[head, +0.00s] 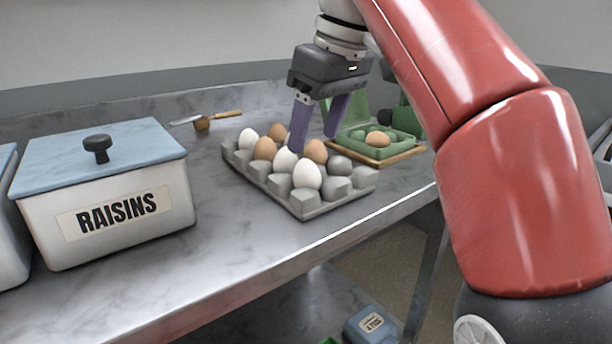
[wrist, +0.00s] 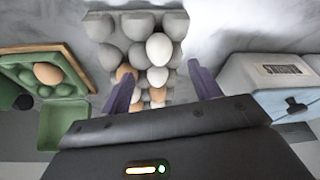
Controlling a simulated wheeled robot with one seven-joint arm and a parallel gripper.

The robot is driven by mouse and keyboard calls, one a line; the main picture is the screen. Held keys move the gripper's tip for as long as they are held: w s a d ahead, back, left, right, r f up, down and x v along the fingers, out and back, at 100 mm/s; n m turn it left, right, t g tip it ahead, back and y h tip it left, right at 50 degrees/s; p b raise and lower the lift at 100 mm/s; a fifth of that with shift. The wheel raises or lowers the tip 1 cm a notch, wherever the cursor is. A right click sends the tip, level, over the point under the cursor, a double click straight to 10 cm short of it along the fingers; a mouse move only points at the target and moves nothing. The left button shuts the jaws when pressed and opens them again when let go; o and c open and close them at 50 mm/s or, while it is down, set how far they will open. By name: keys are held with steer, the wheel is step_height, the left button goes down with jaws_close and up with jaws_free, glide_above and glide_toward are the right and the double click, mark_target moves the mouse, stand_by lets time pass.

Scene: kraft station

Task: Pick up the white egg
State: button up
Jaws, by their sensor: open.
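A grey egg tray (head: 312,209) sits on the metal counter, holding white and brown eggs. One white egg (head: 307,174) is nearest the front; another white egg (head: 285,160) is just behind it, and a third white egg (head: 249,138) is at the back left. The rear eggs are partly hidden there.
A small green carton (head: 408,150) with a brown egg (head: 378,139) stands open on a wooden board right of the tray. A white raisins box (head: 115,205) with a blue lid is at the left. A wooden-handled utensil (head: 228,113) lies behind. The counter before the tray is clear.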

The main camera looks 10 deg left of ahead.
mark_target(308, 162)
steer(key=shift+f, duration=0.25)
steer(key=shift+x, duration=2.6)
steer(key=c, duration=0.7)
